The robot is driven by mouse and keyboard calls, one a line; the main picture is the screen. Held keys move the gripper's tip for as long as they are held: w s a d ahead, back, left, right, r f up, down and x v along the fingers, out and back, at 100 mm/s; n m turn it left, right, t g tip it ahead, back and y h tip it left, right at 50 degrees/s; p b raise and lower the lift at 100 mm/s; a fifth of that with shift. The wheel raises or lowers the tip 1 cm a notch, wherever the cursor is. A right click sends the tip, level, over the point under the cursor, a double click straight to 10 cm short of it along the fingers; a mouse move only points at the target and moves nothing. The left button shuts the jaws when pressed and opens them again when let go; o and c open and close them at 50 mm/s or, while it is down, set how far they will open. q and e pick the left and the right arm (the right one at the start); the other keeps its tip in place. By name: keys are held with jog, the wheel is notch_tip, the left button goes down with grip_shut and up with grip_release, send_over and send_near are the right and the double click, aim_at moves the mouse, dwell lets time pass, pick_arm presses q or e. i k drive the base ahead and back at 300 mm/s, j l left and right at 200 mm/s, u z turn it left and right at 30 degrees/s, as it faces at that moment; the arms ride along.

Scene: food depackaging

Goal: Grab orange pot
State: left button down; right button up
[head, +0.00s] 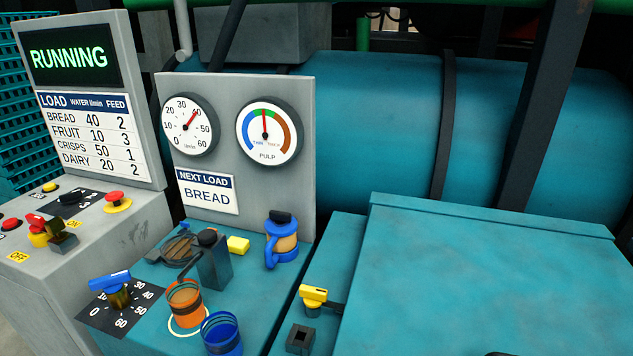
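The orange pot (185,304) is a small cup-shaped container with a clear or pale rim. It stands upright on the teal bench, inside a white ring marking. A blue pot (222,335) of similar shape stands just in front of it to the right, cut off slightly by the bottom edge. Neither of my grippers is recognisable in the head view, and nothing is seen holding the orange pot.
A dark lever box (214,262) stands close behind the orange pot. A blue dial valve (112,285) is to its left. A blue jug (281,243) and a yellow block (238,245) are farther back. A yellow-handled valve (314,295) and large teal housing (470,280) are right.

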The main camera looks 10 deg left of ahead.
aim_at(185, 301)
jog(key=k+l+u, duration=0.1)
jog(key=u, duration=1.2)
